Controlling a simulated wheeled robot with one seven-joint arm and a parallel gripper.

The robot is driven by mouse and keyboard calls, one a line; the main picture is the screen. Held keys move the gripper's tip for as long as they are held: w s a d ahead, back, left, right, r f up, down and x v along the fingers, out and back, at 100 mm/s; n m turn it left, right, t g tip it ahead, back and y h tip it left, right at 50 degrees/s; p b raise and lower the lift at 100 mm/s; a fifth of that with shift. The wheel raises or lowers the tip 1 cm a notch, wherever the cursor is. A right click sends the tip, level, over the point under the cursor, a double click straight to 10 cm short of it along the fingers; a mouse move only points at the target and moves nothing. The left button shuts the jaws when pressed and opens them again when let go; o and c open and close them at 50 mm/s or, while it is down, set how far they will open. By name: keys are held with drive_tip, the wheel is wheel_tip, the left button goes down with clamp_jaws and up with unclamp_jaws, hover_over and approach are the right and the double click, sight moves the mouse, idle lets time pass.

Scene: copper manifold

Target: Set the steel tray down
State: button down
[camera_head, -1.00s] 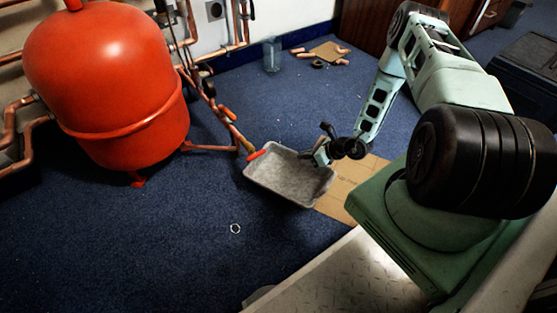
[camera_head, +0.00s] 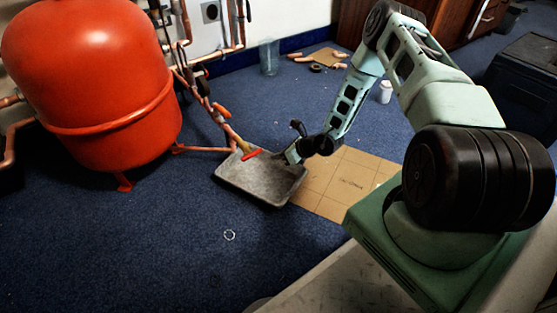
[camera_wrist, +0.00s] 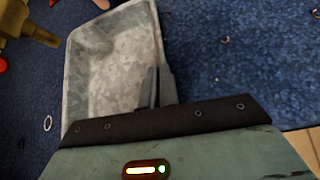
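The steel tray (camera_head: 255,180) is a shallow grey mottled pan, empty inside, left of the cardboard in the head view. It also fills the upper middle of the wrist view (camera_wrist: 110,70). My gripper (camera_head: 293,157) is at the tray's right far corner. In the wrist view its fingers (camera_wrist: 157,90) are closed on the tray's right side wall, one inside and one outside. The tray appears low over the blue carpet; I cannot tell whether its underside touches it.
A brass-coloured valve with a red handle (camera_head: 251,154) is close to the tray's far edge. A large red tank (camera_head: 95,90) stands left. A flat cardboard sheet (camera_head: 345,183) lies right of the tray. A small ring (camera_head: 229,235) lies in front on otherwise clear carpet.

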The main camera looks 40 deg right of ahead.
drive_tip(key=shift+r, duration=0.1)
drive_tip(key=c, duration=1.7)
unclamp_jaws()
drive_tip(key=shift+f, duration=0.2)
